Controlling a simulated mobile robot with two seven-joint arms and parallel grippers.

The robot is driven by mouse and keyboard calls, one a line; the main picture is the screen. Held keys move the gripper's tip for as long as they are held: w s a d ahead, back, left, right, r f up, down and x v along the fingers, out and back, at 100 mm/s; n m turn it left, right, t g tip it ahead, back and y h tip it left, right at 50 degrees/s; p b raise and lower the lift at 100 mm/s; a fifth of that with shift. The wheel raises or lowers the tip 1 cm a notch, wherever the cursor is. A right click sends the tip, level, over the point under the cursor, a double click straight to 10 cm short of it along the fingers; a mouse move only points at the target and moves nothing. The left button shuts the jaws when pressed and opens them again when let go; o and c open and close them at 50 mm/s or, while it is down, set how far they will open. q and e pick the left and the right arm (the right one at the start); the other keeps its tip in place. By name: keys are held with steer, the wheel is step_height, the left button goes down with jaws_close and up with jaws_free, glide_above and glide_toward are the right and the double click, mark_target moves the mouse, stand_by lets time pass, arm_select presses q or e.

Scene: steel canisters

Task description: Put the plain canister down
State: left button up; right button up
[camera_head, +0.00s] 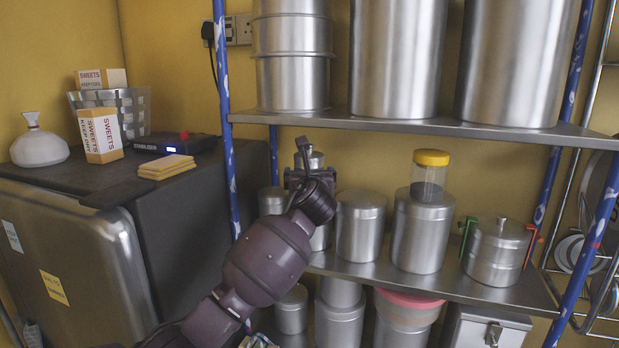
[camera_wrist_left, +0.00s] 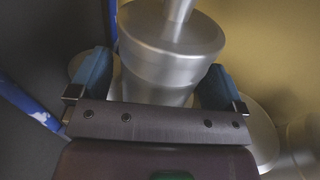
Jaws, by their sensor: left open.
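A steel canister (camera_wrist_left: 168,55) with a knobbed lid is between the blue-padded fingers of my left gripper (camera_wrist_left: 155,86) in the wrist view. The fingers are open, one on each side of it. In the head view the lid of this canister (camera_head: 316,159) shows just behind my left gripper (camera_head: 307,172), over the middle shelf. My wrist and forearm hide most of its body, and I cannot see its base. My right gripper is out of view.
The middle shelf (camera_head: 385,275) also holds a smaller canister (camera_head: 271,200) to the left, a plain canister (camera_head: 360,226) and a taller one (camera_head: 421,231) with a yellow-lidded jar (camera_head: 429,175) to the right. The upper shelf (camera_head: 400,124) is close above. A blue post (camera_head: 226,105) stands left.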

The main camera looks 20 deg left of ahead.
arm_select(q)
steer(key=shift+r, duration=0.2)
steer(key=b+v, duration=0.1)
steer(key=v, duration=1.1)
steer(key=s+a+f+n+g+h, duration=0.15)
steer(key=s+f+n, duration=0.25)
steer(key=f, duration=0.6)
steer(key=s+a+f+n+g+h, duration=0.1)
steer(key=s+f+n+h, duration=0.2)
steer(key=f, duration=0.7)
steer(key=s+a+f+n+g+h, duration=0.15)
steer(key=s+f+n, duration=0.35)
steer(key=f, duration=0.5)
steer(key=s+a+f+n, duration=0.2)
steer(key=s+f+n, duration=0.6)
steer(key=s, duration=0.3)
steer(key=s+a+f+n+g, duration=0.1)
steer(key=s+a+f+n, duration=0.2)
steer(key=s+f+n, duration=0.5)
steer(key=s+n, duration=0.3)
steer(key=shift+s, duration=0.25)
